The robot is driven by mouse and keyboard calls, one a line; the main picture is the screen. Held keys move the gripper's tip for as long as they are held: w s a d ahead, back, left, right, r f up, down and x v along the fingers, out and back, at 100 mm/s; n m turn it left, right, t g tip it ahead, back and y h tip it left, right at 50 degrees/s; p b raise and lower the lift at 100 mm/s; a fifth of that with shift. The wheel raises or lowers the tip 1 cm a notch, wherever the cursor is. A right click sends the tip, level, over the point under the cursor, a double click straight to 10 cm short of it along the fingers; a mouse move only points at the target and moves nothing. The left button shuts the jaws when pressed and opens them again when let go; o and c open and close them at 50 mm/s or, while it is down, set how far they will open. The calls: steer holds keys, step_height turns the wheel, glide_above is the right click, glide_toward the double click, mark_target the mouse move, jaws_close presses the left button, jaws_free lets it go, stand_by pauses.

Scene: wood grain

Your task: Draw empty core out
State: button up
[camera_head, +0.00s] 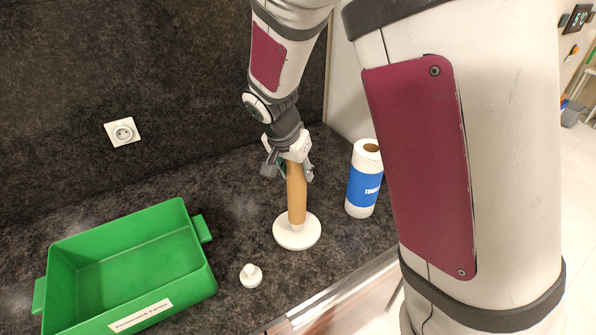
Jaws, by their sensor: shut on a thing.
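The empty core (297,199) is a brown cardboard tube standing upright over the round white base of a holder (297,233). A short white part of the holder shows just under the tube's lower end. My gripper (289,170) is shut on the upper part of the core from above. The core's top end is hidden by the gripper. A full paper towel roll (362,196) with a blue wrapper stands upright to the right of the holder.
A small white knob (251,275) lies on the dark counter in front of the holder. A green bin (66,271) with a label on its front stands at the left. The counter's front edge runs along the lower right. A wall socket (122,132) is behind.

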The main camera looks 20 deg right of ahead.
steer(key=shift+r+p, duration=0.55)
steer(key=shift+r, duration=0.7)
steer(key=shift+r+p, duration=0.75)
steer(key=shift+r, duration=0.75)
steer(key=shift+r+p, duration=0.65)
steer(key=shift+r, duration=0.8)
steer(key=shift+r+p, duration=0.45)
steer(key=shift+r, duration=1.05)
